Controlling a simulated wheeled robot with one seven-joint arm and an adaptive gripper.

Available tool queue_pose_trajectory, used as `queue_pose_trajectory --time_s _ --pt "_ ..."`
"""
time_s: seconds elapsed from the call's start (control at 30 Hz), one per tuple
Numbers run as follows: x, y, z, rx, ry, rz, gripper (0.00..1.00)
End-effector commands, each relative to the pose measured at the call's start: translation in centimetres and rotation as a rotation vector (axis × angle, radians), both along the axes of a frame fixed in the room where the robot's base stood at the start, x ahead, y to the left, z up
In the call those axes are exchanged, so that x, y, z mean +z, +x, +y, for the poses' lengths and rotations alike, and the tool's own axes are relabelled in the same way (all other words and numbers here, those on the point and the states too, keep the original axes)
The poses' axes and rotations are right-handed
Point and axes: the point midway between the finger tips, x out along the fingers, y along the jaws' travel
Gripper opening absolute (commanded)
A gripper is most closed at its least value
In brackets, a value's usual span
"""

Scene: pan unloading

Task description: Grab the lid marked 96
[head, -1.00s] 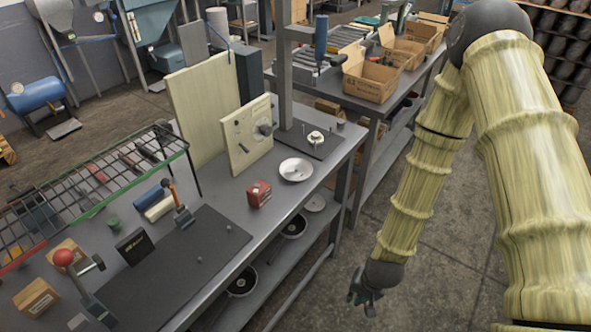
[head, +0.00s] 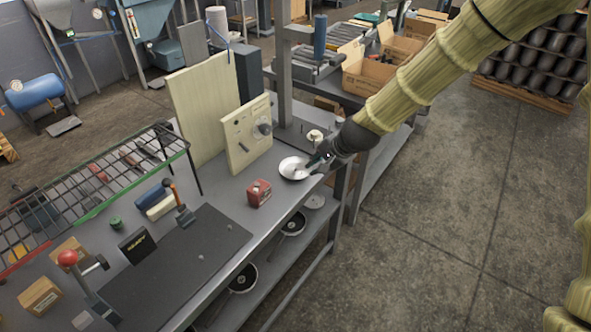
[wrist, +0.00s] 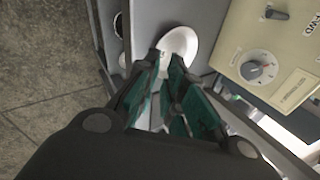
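A round, shiny pale metal lid-like disc (head: 294,169) lies on the bench near its right edge. No number can be read on it. In the wrist view a white round piece (wrist: 179,46), apparently the same disc, shows just beyond my fingertips. My gripper (head: 316,161) is at the right side of the disc in the head view, close to its rim. I cannot tell whether it touches. In the wrist view my gripper (wrist: 165,62) has its green-padded fingers apart with nothing between them.
Dark round pans (head: 292,223) and a grey disc (head: 315,201) lie on the lower shelf. The floor to the right is clear.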

Motion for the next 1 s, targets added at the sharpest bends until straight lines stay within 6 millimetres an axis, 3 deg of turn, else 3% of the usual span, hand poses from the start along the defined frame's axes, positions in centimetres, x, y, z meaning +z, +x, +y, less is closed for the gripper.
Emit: queue_pose_trajectory --time_s 0.3,0.67,1.0 --pt "-2.5 1.3 1.1 0.001 0.0 0.0 0.11" --pt "-3.6 1.9 1.5 0.001 -0.001 0.0 0.11" --pt "-6.0 3.3 2.1 0.001 -0.001 0.0 0.11"
